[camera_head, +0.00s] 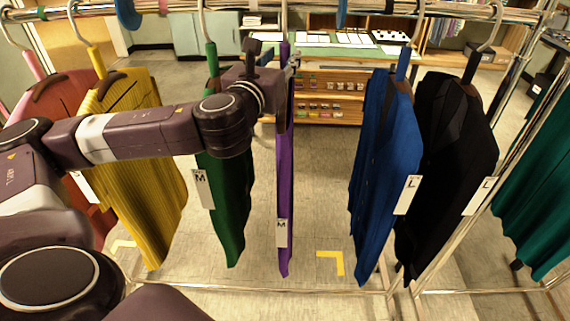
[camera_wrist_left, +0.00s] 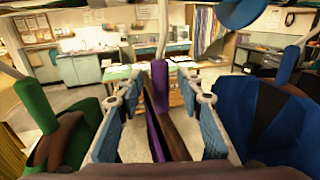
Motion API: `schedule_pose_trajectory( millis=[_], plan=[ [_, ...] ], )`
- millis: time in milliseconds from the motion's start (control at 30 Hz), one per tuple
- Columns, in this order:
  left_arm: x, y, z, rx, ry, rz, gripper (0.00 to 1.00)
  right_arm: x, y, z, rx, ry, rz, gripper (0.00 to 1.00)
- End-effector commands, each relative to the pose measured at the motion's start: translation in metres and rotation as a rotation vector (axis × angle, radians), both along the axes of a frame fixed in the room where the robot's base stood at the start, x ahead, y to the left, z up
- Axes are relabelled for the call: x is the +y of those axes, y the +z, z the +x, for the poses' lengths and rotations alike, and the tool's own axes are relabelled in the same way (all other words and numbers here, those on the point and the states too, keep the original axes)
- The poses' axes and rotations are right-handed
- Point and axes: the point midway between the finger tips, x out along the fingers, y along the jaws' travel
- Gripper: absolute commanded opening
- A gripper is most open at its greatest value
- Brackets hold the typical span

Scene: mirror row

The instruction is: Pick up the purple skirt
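The purple skirt (camera_head: 284,190) hangs edge-on from the rail in the middle of the head view, with a white tag marked M. My left gripper (camera_head: 288,70) is at the skirt's top, near its hanger. In the left wrist view the purple skirt (camera_wrist_left: 154,140) and its purple hanger part (camera_wrist_left: 161,84) stand between my two blue-padded fingers (camera_wrist_left: 163,105). The fingers are spread, with a visible gap on each side, so the left gripper is open. My right gripper is in neither view.
A green garment (camera_head: 229,210) hangs close left of the skirt, then a yellow one (camera_head: 140,160) and a red one. A blue garment (camera_head: 385,150) and a black one (camera_head: 455,150) hang to the right, across a gap. The metal rail (camera_head: 340,14) runs above.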

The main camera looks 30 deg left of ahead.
Motion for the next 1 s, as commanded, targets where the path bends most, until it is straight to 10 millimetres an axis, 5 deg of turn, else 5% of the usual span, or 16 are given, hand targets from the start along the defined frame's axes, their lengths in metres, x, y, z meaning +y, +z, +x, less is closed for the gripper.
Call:
schedule_pose_trajectory(
  millis=[200, 467, 767, 1000],
  plan=[
    [0.007, 0.000, 0.024, 0.000, 0.000, 0.000, 0.34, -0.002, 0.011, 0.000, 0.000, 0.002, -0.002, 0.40],
    [0.007, -0.001, 0.025, 0.000, -0.001, 0.000, 0.33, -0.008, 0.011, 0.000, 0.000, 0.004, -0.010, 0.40],
    [0.007, -0.001, 0.025, 0.000, -0.001, 0.000, 0.00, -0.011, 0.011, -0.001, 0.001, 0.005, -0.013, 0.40],
    [0.007, 0.001, 0.025, -0.004, 0.000, 0.001, 0.00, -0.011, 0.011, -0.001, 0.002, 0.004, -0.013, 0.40]
  ],
)
